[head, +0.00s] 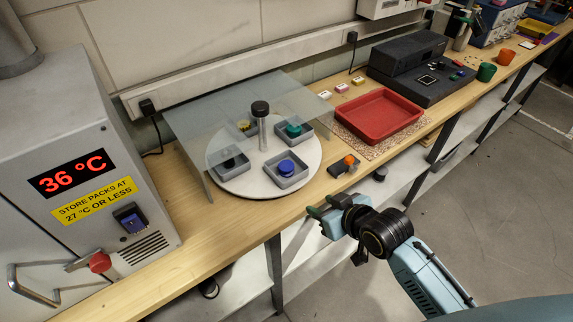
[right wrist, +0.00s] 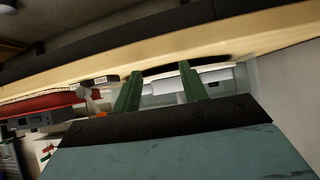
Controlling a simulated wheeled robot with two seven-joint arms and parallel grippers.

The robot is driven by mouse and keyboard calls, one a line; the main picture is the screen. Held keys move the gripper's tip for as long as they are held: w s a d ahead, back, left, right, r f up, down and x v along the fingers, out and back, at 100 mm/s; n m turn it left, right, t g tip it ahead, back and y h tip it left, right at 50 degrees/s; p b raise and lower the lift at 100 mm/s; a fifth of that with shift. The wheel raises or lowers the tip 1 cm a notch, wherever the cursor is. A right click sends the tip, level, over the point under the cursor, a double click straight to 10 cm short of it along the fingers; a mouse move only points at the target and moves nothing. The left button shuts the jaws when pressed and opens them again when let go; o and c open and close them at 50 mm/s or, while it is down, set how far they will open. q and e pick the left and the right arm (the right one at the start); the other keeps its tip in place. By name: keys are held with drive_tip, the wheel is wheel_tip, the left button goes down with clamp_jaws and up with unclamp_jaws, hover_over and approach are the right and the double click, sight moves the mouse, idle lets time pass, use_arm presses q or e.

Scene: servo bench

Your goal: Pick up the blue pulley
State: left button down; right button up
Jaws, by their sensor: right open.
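The blue pulley (head: 287,167) sits in a grey square tray (head: 289,183) at the front of a round white turntable (head: 240,186) on the bench. Similar trays on the turntable hold a green piece (head: 293,130), a dark piece (head: 229,163) and a yellow piece (head: 244,125). My right gripper (head: 318,206) is in front of the bench edge, to the right of and nearer than the blue pulley, and apart from it. Its green fingers are spread with nothing between them in the right wrist view (right wrist: 160,78). My left gripper is not in view.
A grey cabinet (head: 80,140) reading 36 °C stands at left. A red tray (head: 378,116) and a small dark block with an orange knob (head: 348,160) lie to the right.

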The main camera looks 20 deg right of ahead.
drive_tip(key=t+y, duration=0.1)
drive_tip(key=t, duration=0.1)
approach(287, 166)
drive_tip(key=shift+n, duration=0.4)
drive_tip(key=x, duration=0.4)
drive_tip(key=shift+w+a+r, duration=0.1)
drive_tip(key=shift+w+r, duration=0.05)
drive_tip(key=shift+w, duration=0.05)
drive_tip(key=shift+f+b+x, duration=0.2)
drive_tip(key=shift+b+x, duration=0.3)
drive_tip(key=shift+x, duration=2.4)
drive_tip(key=shift+s, duration=0.1)
drive_tip(key=c, duration=0.6)
